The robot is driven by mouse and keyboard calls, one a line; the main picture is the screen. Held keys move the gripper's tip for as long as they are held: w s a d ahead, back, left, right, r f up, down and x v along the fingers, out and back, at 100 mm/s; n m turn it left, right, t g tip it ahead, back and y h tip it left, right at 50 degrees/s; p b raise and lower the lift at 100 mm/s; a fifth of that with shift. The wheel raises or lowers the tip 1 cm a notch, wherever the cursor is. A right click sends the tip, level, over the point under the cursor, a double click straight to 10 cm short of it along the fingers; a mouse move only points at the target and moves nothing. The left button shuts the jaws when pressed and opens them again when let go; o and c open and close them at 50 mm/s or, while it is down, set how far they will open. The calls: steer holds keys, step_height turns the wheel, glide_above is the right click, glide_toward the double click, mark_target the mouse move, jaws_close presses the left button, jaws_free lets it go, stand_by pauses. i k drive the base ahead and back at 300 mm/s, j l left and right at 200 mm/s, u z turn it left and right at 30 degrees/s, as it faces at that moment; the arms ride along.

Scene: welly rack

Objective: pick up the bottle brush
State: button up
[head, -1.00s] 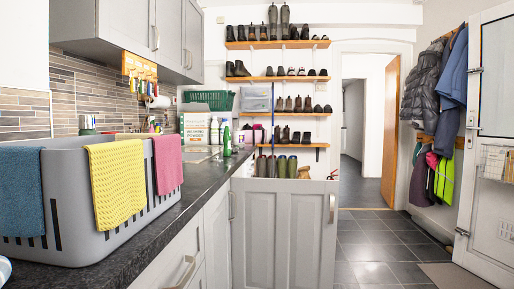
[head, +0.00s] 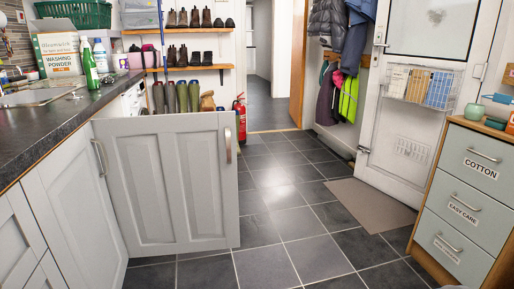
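I cannot make out a bottle brush for certain in the head view. Several small items (head: 8,76) stand crowded behind the sink at the left edge, too small and cut off to tell apart. A small thin item (head: 75,96) lies by the right end of the sink (head: 38,94), and I cannot tell what it is. My gripper is not in view.
A green bottle (head: 89,68) and a washing powder box (head: 58,52) stand on the dark worktop (head: 60,130). A grey cupboard door (head: 168,185) stands open across the floor. Labelled drawers (head: 465,200) stand at right. The tiled floor (head: 290,215) between is clear.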

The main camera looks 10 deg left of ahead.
mark_target(122, 72)
steer(key=i+l+z, duration=0.15)
steer(key=i, duration=2.35)
steer(key=i+j+u, duration=0.2)
steer(key=i+u, duration=0.6)
steer(key=i, duration=0.2)
steer(key=i+l+u, duration=0.1)
steer(key=i+u, duration=0.35)
steer(key=i+l+u, duration=0.4)
steer(key=i, duration=0.2)
steer(key=i+j+u, duration=0.2)
steer(key=u, duration=0.25)
steer(key=i+j+u, duration=0.15)
steer(key=i+u, duration=0.15)
steer(key=u, duration=0.2)
steer(key=i+u, duration=0.25)
steer(key=u, duration=0.2)
steer(key=i+u, duration=0.25)
steer(key=u, duration=0.25)
steer(key=i+l+u, duration=0.25)
steer(key=u, duration=0.2)
steer(key=i+j+u, duration=0.15)
steer(key=i, duration=0.4)
steer(key=i+j+u, duration=0.15)
steer(key=i, duration=0.4)
steer(key=j+z, duration=0.1)
steer(key=z, duration=2.45)
